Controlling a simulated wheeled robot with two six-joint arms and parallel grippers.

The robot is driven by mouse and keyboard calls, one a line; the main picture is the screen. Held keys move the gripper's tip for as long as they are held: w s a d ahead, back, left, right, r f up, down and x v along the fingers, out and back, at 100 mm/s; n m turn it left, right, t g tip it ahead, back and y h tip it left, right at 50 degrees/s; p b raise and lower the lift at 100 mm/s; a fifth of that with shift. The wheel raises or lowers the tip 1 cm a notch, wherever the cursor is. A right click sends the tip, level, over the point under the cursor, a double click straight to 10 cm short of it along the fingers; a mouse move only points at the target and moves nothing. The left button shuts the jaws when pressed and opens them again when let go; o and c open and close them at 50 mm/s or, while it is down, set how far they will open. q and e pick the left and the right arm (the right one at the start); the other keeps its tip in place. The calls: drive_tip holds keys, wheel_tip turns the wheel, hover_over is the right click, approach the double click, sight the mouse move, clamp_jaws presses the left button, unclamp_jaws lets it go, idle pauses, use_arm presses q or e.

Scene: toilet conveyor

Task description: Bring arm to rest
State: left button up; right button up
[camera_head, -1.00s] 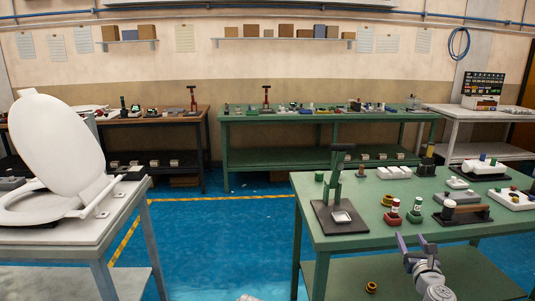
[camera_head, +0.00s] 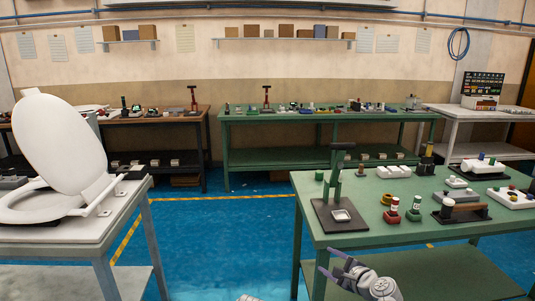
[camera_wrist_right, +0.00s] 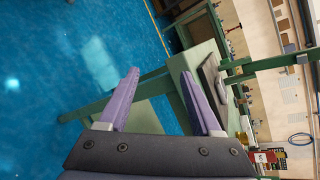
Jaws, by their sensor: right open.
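My right gripper (camera_head: 329,262) is in front of the near edge of the green table at the right, below the level of its top. Its purple fingers are apart with nothing between them, and the arm comes in from the lower right. In the right wrist view the two fingers (camera_wrist_right: 160,95) are spread, with blue floor and the green table frame beyond. A small rounded piece of my left arm may show at the bottom edge; the left gripper itself is not in view.
The green table (camera_head: 365,205) holds a black press (camera_head: 336,190), red and green bottles and several blocks. A white toilet seat (camera_head: 62,150) stands on a white table (camera_head: 75,232) at the left. Blue floor (camera_head: 215,235) between the tables is clear.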

drive_tip(key=s+a+f+n+g, duration=0.5)
drive_tip(key=s+a+f+n, duration=0.1)
drive_tip(key=a+n, duration=0.35)
drive_tip(key=s+a+f+n+g+h, duration=0.2)
drive_tip(key=s+f+n+g+h, duration=0.15)
drive_tip(key=s+n, duration=0.4)
drive_tip(key=s+a+f+n+g+h, duration=0.25)
drive_tip(key=s+f+n+g, duration=0.25)
drive_tip(key=s+n, duration=0.3)
wheel_tip(320, 180, up, 19)
drive_tip(key=s+d+h+p, duration=0.1)
drive_tip(key=p, duration=1.7)
drive_tip(key=shift+s+d+f+p, duration=0.2)
drive_tip(key=shift+s+p, duration=0.1)
